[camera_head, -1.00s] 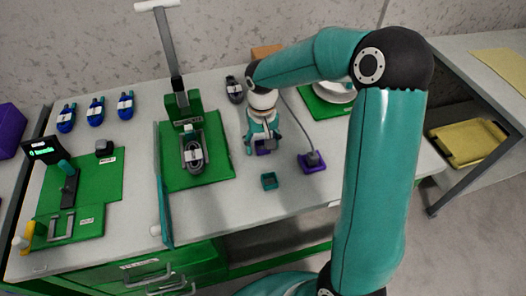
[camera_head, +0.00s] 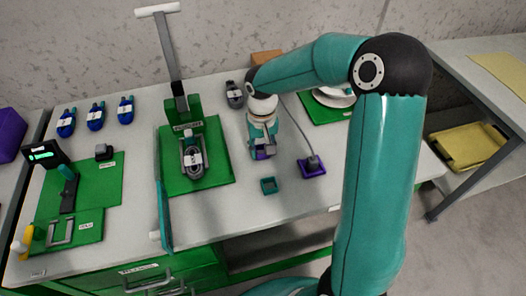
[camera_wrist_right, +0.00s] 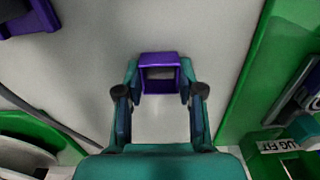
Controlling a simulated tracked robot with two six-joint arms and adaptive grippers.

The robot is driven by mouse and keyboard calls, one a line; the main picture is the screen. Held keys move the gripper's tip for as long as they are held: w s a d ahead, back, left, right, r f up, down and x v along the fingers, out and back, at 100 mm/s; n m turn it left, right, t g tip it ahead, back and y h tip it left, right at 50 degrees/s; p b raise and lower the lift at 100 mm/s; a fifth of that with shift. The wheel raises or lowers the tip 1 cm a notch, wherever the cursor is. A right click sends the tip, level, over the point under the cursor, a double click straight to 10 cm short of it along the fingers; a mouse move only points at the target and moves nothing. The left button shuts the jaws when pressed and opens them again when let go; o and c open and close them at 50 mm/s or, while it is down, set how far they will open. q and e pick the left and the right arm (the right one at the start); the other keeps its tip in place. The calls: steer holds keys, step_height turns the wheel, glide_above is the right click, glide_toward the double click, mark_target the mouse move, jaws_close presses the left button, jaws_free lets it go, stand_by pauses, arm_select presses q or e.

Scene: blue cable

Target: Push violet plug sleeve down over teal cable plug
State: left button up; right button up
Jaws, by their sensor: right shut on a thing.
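The violet plug sleeve (camera_head: 261,155) is a small square hollow frame, near the middle of the grey table. My right gripper (camera_head: 261,151) is shut on it from above. In the right wrist view the violet sleeve (camera_wrist_right: 158,59) sits between the two fingertips of the right gripper (camera_wrist_right: 159,77), its opening showing. I cannot pick out a teal cable plug for certain. A grey plug (camera_head: 313,161) with a cable stands on a violet base to the right of the gripper. My left gripper is not in view.
A small teal hollow square (camera_head: 268,185) lies in front of the gripper. A green fixture (camera_head: 221,171) with a grey plug and a tall lever stands to the left. A round white thing (camera_head: 335,97) sits on a green mat behind right. Several blue plugs lie at back left.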

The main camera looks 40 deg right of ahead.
steer(key=shift+r, duration=0.1)
step_height(320, 180, up, 9)
steer(key=p, duration=0.6)
steer(key=shift+p, duration=0.4)
steer(key=shift+a+f, duration=0.1)
steer(key=shift+f, duration=0.1)
